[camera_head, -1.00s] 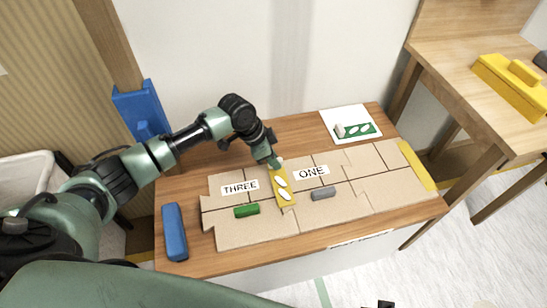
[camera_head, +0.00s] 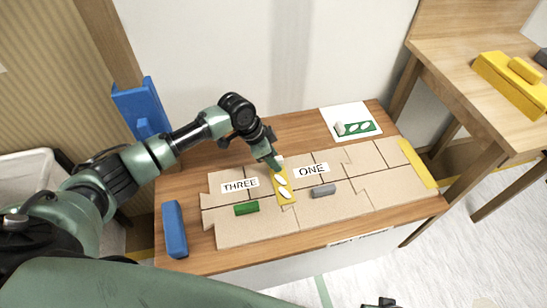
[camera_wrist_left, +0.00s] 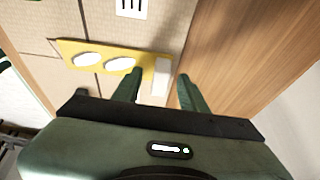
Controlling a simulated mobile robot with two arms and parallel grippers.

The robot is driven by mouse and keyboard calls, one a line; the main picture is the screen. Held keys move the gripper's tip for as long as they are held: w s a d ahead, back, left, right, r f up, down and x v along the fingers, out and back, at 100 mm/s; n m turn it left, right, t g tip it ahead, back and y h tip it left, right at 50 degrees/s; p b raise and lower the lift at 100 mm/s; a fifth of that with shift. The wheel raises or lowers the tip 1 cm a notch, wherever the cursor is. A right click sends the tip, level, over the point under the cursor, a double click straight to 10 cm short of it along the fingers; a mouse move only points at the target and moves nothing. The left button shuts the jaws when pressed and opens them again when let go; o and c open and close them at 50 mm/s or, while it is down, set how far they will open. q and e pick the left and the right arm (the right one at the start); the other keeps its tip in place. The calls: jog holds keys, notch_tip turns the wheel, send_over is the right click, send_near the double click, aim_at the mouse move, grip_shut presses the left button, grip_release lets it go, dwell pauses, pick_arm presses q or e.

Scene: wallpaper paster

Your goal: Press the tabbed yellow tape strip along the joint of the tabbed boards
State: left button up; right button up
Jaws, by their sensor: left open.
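The yellow tape strip (camera_head: 290,196) with white ovals and a raised white tab lies across the tan boards (camera_head: 345,190), between the labels THREE and ONE. In the left wrist view the strip (camera_wrist_left: 100,67) crosses the seams, and its white tab (camera_wrist_left: 161,76) stands at the end nearest my left gripper. My left gripper (camera_head: 275,165) is open at the far end of the strip. Its two fingers (camera_wrist_left: 162,90) are on either side of the tab, with gaps visible. The joint under the strip is hidden. My right gripper is not clearly seen.
A green block (camera_head: 246,208) and a grey block (camera_head: 323,191) sit on the boards. A blue block (camera_head: 174,229) lies at the table's left. A white card (camera_head: 350,115) with a green strip lies at the back right. Another yellow strip (camera_head: 418,164) lies along the right edge.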

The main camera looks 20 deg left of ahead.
pick_arm(q)
jog(key=p+v, duration=0.1)
jog(key=v, duration=0.6)
jog(key=shift+r+p, duration=0.2)
jog(key=shift+p, duration=0.1)
pick_arm(e)
notch_tip(320, 180, down, 6)
jog(key=s, duration=0.2)
jog(key=shift+s, duration=0.15)
pick_arm(q)
jog(key=shift+s+a, duration=0.1)
pick_arm(e)
jog(key=shift+d, duration=0.1)
